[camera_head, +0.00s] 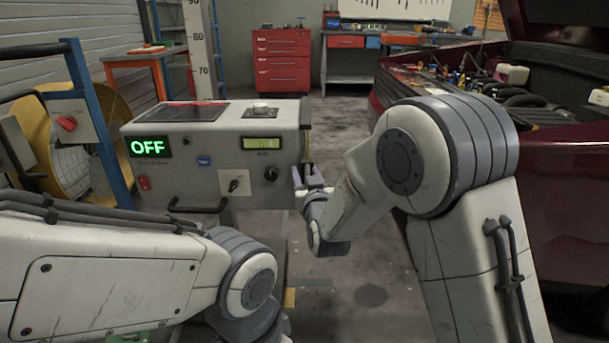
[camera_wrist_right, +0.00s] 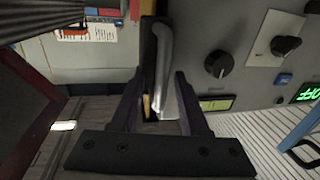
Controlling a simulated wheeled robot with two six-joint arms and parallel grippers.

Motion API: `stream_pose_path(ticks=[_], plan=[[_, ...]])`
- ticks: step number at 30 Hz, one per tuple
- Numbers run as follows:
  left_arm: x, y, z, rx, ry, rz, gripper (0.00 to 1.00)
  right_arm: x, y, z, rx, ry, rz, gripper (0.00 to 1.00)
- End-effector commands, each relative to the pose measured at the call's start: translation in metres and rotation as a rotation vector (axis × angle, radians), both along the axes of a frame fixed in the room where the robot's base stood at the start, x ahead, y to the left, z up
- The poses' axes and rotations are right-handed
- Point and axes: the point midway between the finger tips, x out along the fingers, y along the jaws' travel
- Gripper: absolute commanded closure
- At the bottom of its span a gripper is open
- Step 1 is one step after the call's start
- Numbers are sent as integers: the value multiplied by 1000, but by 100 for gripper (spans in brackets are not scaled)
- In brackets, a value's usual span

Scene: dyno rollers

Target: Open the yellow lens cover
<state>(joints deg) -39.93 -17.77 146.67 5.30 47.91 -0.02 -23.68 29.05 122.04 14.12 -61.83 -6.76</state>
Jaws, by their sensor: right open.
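No yellow lens cover shows clearly. A narrow yellow strip (camera_wrist_right: 147,106) shows between the fingers in the right wrist view, beside a pale metal bar (camera_wrist_right: 162,60) on the side of the grey console (camera_head: 212,165). I cannot tell whether the strip belongs to a lens cover. My right gripper (camera_head: 309,178) is at the console's right side in the head view. In the right wrist view its open fingers (camera_wrist_right: 159,85) stand on either side of the bar; contact cannot be made out. My left arm reaches in from the left, and its gripper is out of view.
The console has a green OFF display (camera_head: 150,147), a yellow-green readout (camera_head: 262,143) and a black knob (camera_head: 271,174). A dark red car (camera_head: 560,170) with its hood up stands at right. A blue rack (camera_head: 98,130) stands at left. Floor behind the console is open.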

Motion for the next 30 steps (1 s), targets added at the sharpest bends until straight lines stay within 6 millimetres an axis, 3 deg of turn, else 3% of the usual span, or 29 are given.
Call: stream_pose_path(ticks=[10, 13, 14, 30], plan=[[0, 0, -1, 0, 0, 0, 43, 5, 1, 0, 0, 0, 0, 55], [0, 0, -1, 0, 0, 0, 43, 5, 1, 0, -1, 0, 0, 94], [0, 0, -1, 0, 0, 0, 43, 5, 1, 0, -1, 0, 0, 100], [0, 0, -1, 0, 0, 0, 43, 5, 1, 3, 1, -6, 0, 100]])
